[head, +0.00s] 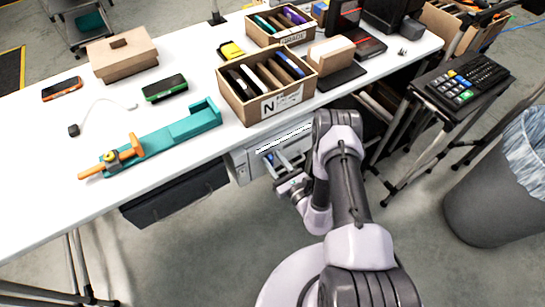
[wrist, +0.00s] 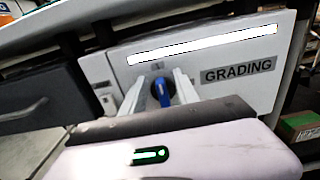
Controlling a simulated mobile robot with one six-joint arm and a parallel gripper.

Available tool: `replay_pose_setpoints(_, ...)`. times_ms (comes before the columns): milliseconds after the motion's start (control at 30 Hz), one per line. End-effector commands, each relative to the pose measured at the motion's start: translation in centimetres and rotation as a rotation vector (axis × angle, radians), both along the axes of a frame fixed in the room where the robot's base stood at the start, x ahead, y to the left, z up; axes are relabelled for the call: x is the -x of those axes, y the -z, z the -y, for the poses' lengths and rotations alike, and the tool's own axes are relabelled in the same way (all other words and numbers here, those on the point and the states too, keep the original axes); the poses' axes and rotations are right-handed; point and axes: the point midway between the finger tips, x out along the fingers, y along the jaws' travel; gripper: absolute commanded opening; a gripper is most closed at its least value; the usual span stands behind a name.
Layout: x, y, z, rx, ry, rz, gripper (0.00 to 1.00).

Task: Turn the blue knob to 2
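The blue knob (wrist: 162,92) is on the front of a white panel marked GRADING (wrist: 238,74). In the head view, a small blue patch that appears to be the knob (head: 268,156) shows on the white unit below the table edge. My gripper (wrist: 159,80) points at the panel with its two pale fingers apart, one on each side of the knob. A gap shows between each finger and the knob. The knob's lower part is hidden behind my gripper body, and I cannot read any scale marks or numbers around it.
A bright white strip (wrist: 205,45) runs along the panel above the knob. A dark drawer (wrist: 38,97) lies to the left. The white table (head: 60,190) overhangs the unit and holds cartons, a teal fixture (head: 165,140) and small devices. A grey bin (head: 490,200) stands at right.

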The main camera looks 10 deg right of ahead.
Motion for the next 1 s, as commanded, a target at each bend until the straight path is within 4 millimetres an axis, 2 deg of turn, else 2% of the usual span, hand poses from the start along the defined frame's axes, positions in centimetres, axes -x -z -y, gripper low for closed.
replay_pose_setpoints(67,0.0,0.0,0.0,0.0,0.0,0.0,0.36)
replay_pose_setpoints(267,-0.01,-0.01,0.0,0.0,-0.001,0.0,0.0)
replay_pose_setpoints(667,-0.06,-0.01,0.08,-0.033,-0.001,-0.01,0.0)
replay_pose_setpoints(1000,-0.27,0.13,0.63,-0.251,-0.001,-0.08,0.0)
